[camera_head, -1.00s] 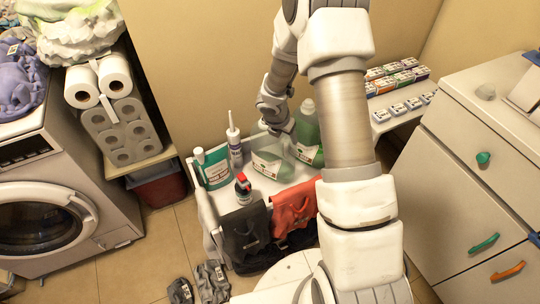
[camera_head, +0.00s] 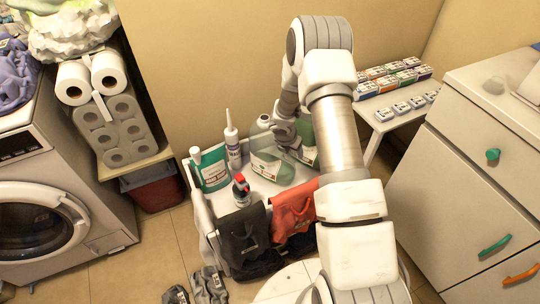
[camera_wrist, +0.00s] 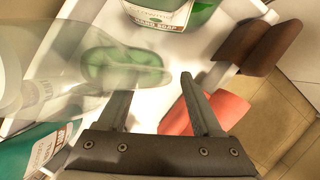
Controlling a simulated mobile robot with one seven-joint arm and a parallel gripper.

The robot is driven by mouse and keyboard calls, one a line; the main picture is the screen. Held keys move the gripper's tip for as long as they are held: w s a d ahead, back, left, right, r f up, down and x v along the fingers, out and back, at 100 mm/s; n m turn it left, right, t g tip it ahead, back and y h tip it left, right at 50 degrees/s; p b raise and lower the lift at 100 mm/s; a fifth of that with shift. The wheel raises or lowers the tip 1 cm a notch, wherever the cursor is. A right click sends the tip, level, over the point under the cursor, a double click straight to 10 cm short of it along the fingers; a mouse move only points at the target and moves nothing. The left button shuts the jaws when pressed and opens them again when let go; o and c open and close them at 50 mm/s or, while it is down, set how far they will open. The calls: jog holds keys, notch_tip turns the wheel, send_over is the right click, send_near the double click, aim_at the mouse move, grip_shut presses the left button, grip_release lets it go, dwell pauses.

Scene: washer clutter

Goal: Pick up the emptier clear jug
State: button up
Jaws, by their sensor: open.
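Two clear jugs stand on a white cart. The emptier jug (camera_head: 266,166), with a shallow pool of green liquid, stands at the cart's middle. In the wrist view it lies at the left (camera_wrist: 70,62). The fuller jug (camera_head: 308,153) is just to its right, partly hidden by my arm. Its green liquid and label show at the top of the wrist view (camera_wrist: 172,14). My gripper (camera_wrist: 154,84) is open with nothing seen held between its fingers. The left finger is close to the emptier jug; I cannot tell whether they touch.
A teal bottle (camera_head: 211,169), a white nozzle bottle (camera_head: 232,140) and a red-capped bottle (camera_head: 241,190) stand left of the jugs. Dark (camera_head: 245,240) and red cloths (camera_head: 294,208) hang over the cart's front. A wall is close behind.

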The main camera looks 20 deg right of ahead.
jog(key=x, duration=0.2)
jog(key=shift+w+d+f, duration=0.1)
jog(key=shift+f, duration=0.2)
grip_shut()
dwell(1.0)
jog(key=shift+w+r, duration=0.1)
jog(key=shift+r, duration=0.05)
